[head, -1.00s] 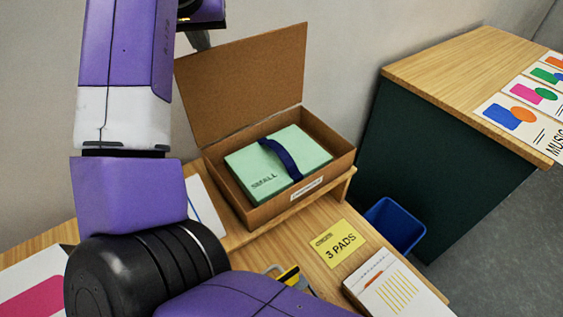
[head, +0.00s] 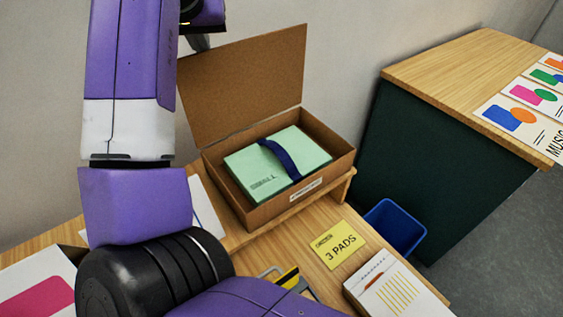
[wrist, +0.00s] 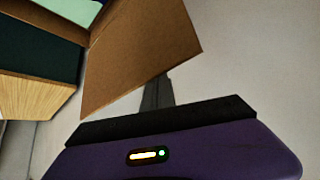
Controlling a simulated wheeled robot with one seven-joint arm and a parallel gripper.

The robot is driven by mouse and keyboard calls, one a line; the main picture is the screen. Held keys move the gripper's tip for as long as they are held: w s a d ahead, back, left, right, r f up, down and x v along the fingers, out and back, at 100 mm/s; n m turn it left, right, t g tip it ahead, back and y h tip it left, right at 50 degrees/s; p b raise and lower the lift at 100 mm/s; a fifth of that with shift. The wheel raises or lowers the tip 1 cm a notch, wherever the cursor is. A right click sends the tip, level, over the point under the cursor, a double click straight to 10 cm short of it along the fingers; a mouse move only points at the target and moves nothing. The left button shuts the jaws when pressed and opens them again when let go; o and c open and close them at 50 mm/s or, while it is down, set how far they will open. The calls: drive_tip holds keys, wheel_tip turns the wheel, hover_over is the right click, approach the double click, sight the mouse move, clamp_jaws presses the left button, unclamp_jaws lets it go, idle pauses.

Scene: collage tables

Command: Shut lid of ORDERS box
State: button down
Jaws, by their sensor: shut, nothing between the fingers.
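The ORDERS box is an open cardboard box (head: 254,218) on a wooden riser; its front label is too small to read. Its brown lid (head: 245,85) stands raised at the back, leaning away from the opening. The lid also shows in the wrist view (wrist: 140,50). Inside lies a green stack (head: 300,150) marked SMALL with a dark blue band. My gripper (head: 202,43) is shut and empty, at the lid's upper left edge and partly behind it. In the wrist view the dark fingers (wrist: 157,92) reach the lid's edge, tips hidden by it; I cannot tell whether they touch.
A yellow "3 PADS" card (head: 338,245) and a notepad (head: 390,290) lie in front of the box. A blue bin (head: 395,228) stands between this table and a dark green counter (head: 430,165) at right. The wall is close behind the lid.

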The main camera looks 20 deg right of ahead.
drive_tip(key=s+d+f+p, duration=0.1)
drive_tip(key=s+d+f, duration=0.1)
drive_tip(key=s, duration=0.9)
drive_tip(key=shift+s+d, duration=0.15)
drive_tip(key=shift+s, duration=0.2)
idle(1.3)
drive_tip(key=shift+r, duration=0.15)
wheel_tip(320, 180, up, 8)
drive_tip(key=p, duration=0.7)
idle(0.4)
idle(1.2)
